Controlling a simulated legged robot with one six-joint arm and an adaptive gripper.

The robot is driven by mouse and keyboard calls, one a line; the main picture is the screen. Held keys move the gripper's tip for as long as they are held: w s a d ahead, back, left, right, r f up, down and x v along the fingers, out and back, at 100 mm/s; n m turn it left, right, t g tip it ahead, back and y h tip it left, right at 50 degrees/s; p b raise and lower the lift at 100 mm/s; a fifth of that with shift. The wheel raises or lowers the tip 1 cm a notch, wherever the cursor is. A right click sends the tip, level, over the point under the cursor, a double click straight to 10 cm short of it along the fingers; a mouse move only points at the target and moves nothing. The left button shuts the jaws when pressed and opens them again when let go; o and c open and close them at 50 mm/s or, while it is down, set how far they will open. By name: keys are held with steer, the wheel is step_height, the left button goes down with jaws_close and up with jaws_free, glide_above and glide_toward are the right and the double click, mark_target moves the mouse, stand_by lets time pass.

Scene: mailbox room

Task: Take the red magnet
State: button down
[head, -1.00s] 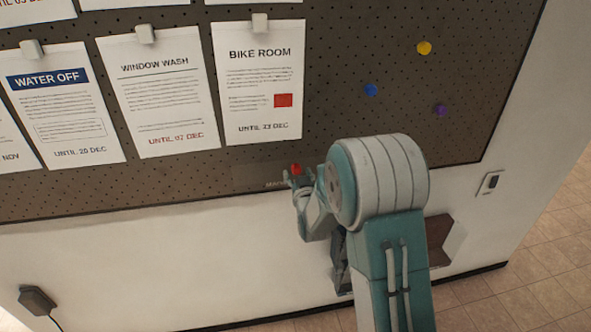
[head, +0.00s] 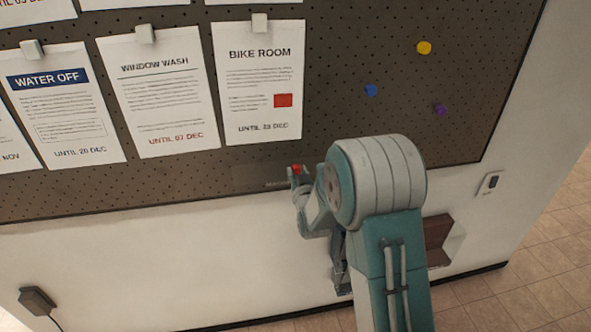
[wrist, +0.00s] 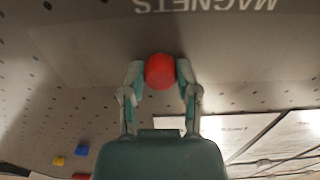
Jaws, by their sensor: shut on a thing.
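The red magnet (head: 297,169) is at the bottom edge of the dark pegboard, at a strip marked MAGNETS. In the wrist view the red magnet (wrist: 160,71) is round and sits between the two fingertips. My gripper (wrist: 160,78) is shut on it, one finger on each side. In the head view my gripper (head: 299,174) is partly hidden by my arm. I cannot tell whether the magnet still touches the board.
Paper notices hang on the pegboard (head: 350,40), among them the Bike Room sheet (head: 262,85) above my gripper. Yellow (head: 424,48), blue (head: 371,90) and purple (head: 440,109) magnets are at the right. A wall switch (head: 490,184) and a brown box (head: 437,232) are lower right.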

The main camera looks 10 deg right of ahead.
mark_target(297, 172)
steer(key=shift+s, duration=1.6)
steer(key=s, duration=0.6)
steer(key=shift+s, duration=0.4)
